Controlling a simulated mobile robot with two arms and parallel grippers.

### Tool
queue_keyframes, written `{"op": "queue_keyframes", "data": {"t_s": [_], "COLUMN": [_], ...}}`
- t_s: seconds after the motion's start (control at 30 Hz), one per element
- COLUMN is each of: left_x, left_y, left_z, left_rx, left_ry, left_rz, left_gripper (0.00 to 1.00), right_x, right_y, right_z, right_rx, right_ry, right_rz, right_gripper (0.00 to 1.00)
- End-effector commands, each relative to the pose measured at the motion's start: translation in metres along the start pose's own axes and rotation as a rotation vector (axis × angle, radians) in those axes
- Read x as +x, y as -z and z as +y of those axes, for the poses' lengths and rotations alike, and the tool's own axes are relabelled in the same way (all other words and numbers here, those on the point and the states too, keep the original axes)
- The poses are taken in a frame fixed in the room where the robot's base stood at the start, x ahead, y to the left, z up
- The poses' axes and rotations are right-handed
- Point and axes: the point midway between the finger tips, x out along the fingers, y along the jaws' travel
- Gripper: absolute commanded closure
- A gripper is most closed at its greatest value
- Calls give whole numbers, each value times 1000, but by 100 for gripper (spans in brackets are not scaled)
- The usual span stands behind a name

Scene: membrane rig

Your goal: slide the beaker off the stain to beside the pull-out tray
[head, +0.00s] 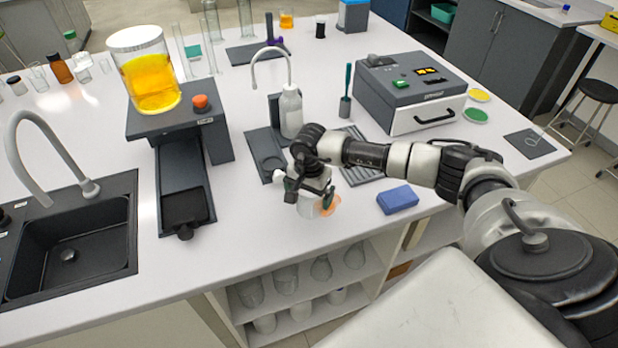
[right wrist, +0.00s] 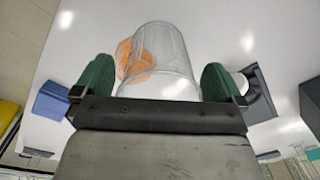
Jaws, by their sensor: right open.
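The clear glass beaker (right wrist: 160,55) stands between the two green fingertips of my right gripper in the right wrist view, with a gap to at least one side. In the head view the beaker (head: 308,208) is partly hidden below my right gripper (head: 310,190), which is open around it. The orange stain (head: 328,205) lies on the white counter at the beaker's right; it also shows through and beside the glass in the right wrist view (right wrist: 137,57). The pull-out tray (head: 183,207) extends from the dark stand at the left. My left gripper is not in view.
A blue sponge (head: 397,199) lies right of the stain. A white wash bottle (head: 291,112) and dark mat (head: 265,155) stand behind the gripper. The counter between the tray and the beaker is clear near the front edge. A sink (head: 70,245) is at far left.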

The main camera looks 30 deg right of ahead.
Motion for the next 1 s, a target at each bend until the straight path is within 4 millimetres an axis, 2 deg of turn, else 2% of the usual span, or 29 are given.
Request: {"op": "queue_keyframes", "data": {"t_s": [0.17,0.4,0.47,0.73,1.0], "left_x": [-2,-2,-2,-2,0], "left_y": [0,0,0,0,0], "left_z": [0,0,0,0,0], "left_rx": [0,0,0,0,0], "left_ry": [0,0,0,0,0], "left_rz": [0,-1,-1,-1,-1], "left_gripper": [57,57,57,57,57], "right_x": [8,8,8,8,8], "right_y": [0,0,0,0,1], "right_z": [0,0,0,0,0], "right_rx": [0,0,0,0,7], "right_ry": [-1,0,0,0,1], "right_rz": [0,1,1,1,1], "right_gripper": [0,0,8,49,50]}}
